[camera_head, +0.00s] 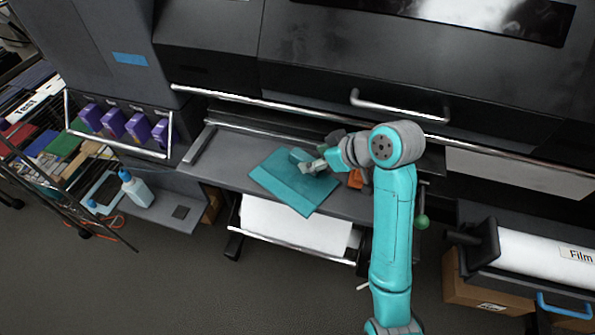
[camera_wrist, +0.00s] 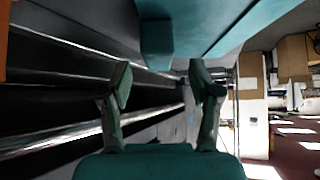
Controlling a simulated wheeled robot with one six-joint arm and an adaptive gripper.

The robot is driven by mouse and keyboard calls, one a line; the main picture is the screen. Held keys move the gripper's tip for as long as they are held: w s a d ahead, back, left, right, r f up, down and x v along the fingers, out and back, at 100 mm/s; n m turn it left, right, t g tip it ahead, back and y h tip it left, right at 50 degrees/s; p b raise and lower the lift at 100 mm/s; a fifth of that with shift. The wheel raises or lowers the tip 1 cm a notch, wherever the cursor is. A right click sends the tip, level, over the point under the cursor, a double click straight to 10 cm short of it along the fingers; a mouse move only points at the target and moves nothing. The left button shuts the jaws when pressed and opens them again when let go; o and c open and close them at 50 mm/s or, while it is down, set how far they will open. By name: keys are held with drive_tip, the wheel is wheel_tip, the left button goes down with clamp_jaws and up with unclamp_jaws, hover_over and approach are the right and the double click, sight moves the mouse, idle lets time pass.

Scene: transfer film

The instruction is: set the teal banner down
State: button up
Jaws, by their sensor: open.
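The teal banner (camera_head: 283,187) lies flat on the grey shelf (camera_head: 222,160) at the front of the large dark printer, its near corner reaching the shelf's front edge. A raised teal block (camera_head: 299,155) stands on its far part. My gripper (camera_head: 313,167) is over the banner beside this block. In the wrist view, my gripper (camera_wrist: 161,85) has its two fingers spread with nothing between them. The block (camera_wrist: 157,44) and part of the banner (camera_wrist: 232,22) show above the fingers, apart from them. The far side of the block is partly hidden.
A metal rail (camera_head: 270,104) runs along the printer above the shelf. White paper (camera_head: 290,225) hangs below. An orange object (camera_head: 355,178) is beside my wrist. Purple cartridges (camera_head: 114,123) and a spray bottle (camera_head: 135,188) are at left; a film roll (camera_head: 535,255) is at right.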

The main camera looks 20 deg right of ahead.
sight(307, 158)
drive_tip(key=x, duration=0.4)
drive_tip(key=shift+w+a, duration=0.1)
drive_tip(key=shift+w, duration=0.15)
clamp_jaws()
